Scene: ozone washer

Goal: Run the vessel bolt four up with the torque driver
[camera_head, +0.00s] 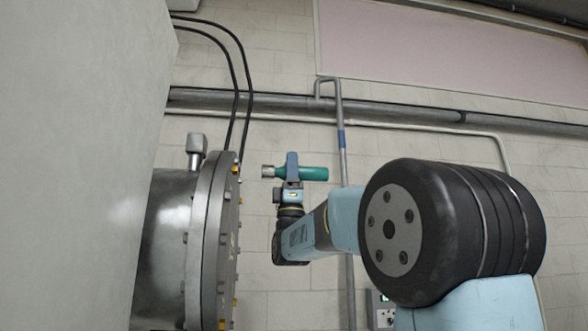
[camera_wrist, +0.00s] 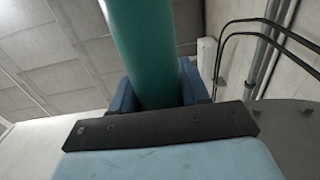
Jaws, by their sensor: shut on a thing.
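The torque driver (camera_head: 312,174) is a teal-green cylinder with a silver socket end (camera_head: 268,171) pointing left. My gripper (camera_head: 292,163) is shut on the driver and holds it level, to the right of the vessel and clear of it. In the wrist view the driver's green body (camera_wrist: 148,50) runs up between my blue jaws. The vessel (camera_head: 165,235) is a grey metal drum with a round bolted flange (camera_head: 212,240), seen nearly edge-on. Several bolts sit around the flange rim, some yellowish. I cannot tell which one is bolt four. The socket touches no bolt.
A pale wall or panel (camera_head: 75,150) fills the left side. Two black cables (camera_head: 238,95) hang down behind the flange. Grey pipes (camera_head: 400,107) run along the tiled wall, and a small control box (camera_head: 382,308) is low down. A gap is open between socket and flange.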

